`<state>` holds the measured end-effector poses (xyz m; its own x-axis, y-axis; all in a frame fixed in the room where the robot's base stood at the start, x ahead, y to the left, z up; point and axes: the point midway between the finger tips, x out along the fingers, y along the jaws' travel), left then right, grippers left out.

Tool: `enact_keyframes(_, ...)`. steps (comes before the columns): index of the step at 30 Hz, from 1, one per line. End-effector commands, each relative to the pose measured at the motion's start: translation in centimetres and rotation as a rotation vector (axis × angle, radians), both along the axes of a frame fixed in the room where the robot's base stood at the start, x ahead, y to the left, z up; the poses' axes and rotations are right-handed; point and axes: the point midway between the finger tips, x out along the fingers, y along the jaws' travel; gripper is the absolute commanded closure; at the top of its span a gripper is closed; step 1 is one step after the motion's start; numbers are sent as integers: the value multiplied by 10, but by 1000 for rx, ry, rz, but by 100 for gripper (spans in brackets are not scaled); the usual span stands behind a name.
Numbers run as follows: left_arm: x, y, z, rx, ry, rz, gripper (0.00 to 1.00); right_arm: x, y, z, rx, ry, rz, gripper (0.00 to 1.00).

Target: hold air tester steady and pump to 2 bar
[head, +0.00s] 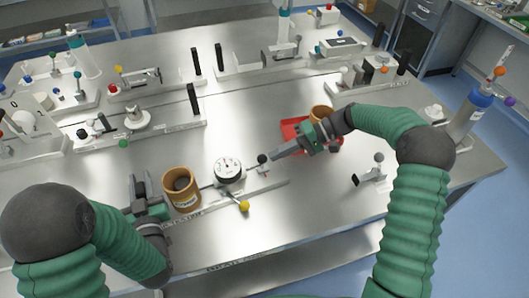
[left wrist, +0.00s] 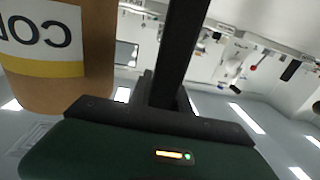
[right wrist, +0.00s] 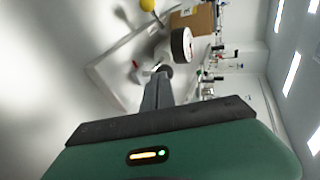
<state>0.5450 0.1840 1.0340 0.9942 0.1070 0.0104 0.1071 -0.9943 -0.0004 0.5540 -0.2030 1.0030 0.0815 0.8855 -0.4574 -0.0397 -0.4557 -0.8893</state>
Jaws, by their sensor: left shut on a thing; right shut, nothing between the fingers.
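The air tester (head: 230,172) has a white dial gauge on a pale base plate, with a brown labelled cylinder (head: 181,190) at its left. A yellow ball lever (head: 244,206) is at its front and a black knob (head: 262,159) at its right. My left gripper (head: 142,186) is shut just left of the cylinder; the part it grips is hidden. The cylinder fills the left of the left wrist view (left wrist: 60,60). My right gripper (head: 275,156) is shut and empty, its tip close beside the black knob; contact cannot be told. The gauge also shows in the right wrist view (right wrist: 181,45).
A red tray (head: 291,131) and a brown cup (head: 320,113) are behind my right gripper. Several fixtures line the back and left. The steel table (head: 310,215) is clear in front.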

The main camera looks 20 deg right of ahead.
Motion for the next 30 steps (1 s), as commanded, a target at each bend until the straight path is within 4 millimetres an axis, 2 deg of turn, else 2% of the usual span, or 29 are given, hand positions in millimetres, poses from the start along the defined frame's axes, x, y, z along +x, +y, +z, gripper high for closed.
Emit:
enact_keyframes(1,-3,-1,-10,-1,26,-3,100,0,0,-1,0,0,0,100)
enact_keyframes(5,-3,-1,-10,-1,26,-2,100,0,1,-1,0,0,0,100)
enact_keyframes(10,-3,-1,-10,0,26,-2,100,0,12,-3,0,0,1,100)
enact_keyframes(19,-3,-1,-10,-1,27,-4,100,0,11,-3,0,0,0,100)
enact_keyframes(23,-3,-1,-10,-1,27,-4,100,-1,-6,0,1,-2,-4,100)
enact_keyframes(26,-3,-1,-10,-1,27,-4,100,-5,-31,5,1,-3,-5,100)
enact_keyframes(30,-3,-1,-10,-1,26,-3,100,-8,-68,24,-1,-6,-5,100)
